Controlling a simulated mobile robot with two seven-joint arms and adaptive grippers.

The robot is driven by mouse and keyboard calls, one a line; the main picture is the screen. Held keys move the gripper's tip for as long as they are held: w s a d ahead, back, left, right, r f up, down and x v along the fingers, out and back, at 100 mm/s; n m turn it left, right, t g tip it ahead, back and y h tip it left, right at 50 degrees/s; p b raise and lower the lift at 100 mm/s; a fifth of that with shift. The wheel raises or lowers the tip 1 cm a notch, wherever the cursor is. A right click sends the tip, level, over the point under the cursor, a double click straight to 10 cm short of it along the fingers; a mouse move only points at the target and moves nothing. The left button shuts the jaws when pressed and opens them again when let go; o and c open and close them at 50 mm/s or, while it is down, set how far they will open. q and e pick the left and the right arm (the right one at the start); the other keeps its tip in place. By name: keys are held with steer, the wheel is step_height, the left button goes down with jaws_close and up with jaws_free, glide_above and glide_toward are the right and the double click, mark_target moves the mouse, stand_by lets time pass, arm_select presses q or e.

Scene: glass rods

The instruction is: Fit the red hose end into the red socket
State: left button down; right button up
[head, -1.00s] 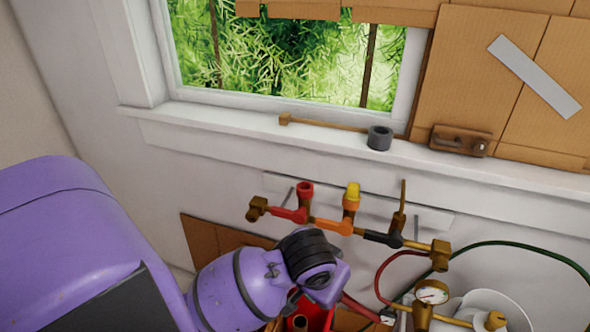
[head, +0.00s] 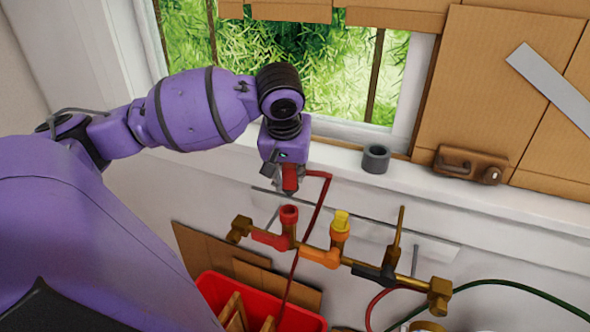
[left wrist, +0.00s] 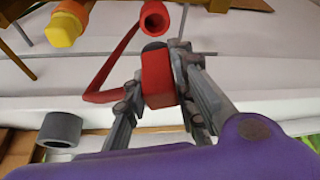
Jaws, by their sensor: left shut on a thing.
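My left gripper (head: 287,187) is shut on the red hose end (head: 290,178), a red block with a dark tip. In the left wrist view the red hose end (left wrist: 157,78) sits between the grey fingers. The red socket (head: 289,213) is an upright red tube with an open top on the brass manifold (head: 321,257). The hose end is just above the socket in the head view, apart from it. The left wrist view also shows the socket's open mouth (left wrist: 154,20), close to the hose end's tip. The red hose (head: 318,205) loops to the right and hangs behind the manifold. My right gripper is not visible.
A red crate (head: 290,317) stands below.

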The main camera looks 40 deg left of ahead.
mark_target(288, 189)
arm_select(q)
steer(key=shift+s+f, duration=0.2)
steer(key=shift+f, duration=0.2)
step_height(288, 189, down, 4)
steer(key=shift+s+r+b, duration=0.1)
steer(key=shift+r+b, duration=0.15)
steer(key=shift+b, duration=0.7)
steer(key=shift+f, duration=0.4)
steer(key=shift+f+b, duration=0.2)
steer(key=shift+b, duration=0.2)
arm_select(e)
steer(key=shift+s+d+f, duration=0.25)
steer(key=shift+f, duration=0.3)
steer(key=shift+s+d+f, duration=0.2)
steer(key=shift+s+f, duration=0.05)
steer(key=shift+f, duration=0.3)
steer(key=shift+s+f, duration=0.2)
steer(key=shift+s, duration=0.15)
arm_select(q)
steer(key=shift+r, duration=0.1)
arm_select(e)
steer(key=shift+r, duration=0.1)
arm_select(q)
steer(key=shift+d+p, duration=0.1)
steer(key=shift+p, duration=0.25)
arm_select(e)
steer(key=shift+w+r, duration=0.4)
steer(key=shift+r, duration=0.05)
